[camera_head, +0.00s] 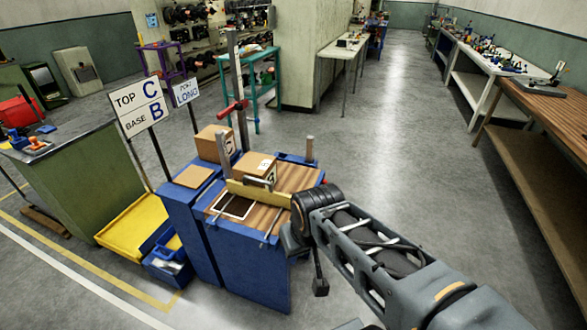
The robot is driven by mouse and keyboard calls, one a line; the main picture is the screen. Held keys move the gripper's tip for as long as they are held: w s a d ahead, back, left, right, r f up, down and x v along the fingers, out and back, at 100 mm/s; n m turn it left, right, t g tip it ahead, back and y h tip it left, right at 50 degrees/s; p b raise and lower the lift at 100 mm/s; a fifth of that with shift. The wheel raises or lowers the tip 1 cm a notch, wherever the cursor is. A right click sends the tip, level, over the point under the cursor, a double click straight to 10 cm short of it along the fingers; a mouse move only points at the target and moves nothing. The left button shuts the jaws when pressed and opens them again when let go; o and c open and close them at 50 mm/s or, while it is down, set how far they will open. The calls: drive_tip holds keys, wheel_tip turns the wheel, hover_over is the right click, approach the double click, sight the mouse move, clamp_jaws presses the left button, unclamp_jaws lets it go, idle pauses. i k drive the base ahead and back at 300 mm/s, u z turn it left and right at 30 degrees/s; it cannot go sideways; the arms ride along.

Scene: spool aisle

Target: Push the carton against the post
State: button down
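A brown carton (256,165) with a white label on top sits on the slatted wooden top of a blue stand (243,255). A yellow bar (258,194) with a grey handle stands at the carton's near side; I cannot tell whether they touch. A short grey post (310,148) rises at the stand's far right corner, apart from the carton. A tall grey post (238,95) with a red clamp rises behind the carton. My gripper (296,240) is at the stand's right side; its fingers are not clear.
A second carton (214,143) marked C sits on a blue pedestal (183,215) to the left. Signs (139,106) read TOP C, BASE B and POST LONG. A white outlined square (234,207) lies on the near top. Floor to the right (400,160) is clear.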

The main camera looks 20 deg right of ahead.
sight(262, 166)
drive_tip(key=z, duration=0.25)
drive_tip(key=i, duration=0.85)
drive_tip(key=u, duration=0.45)
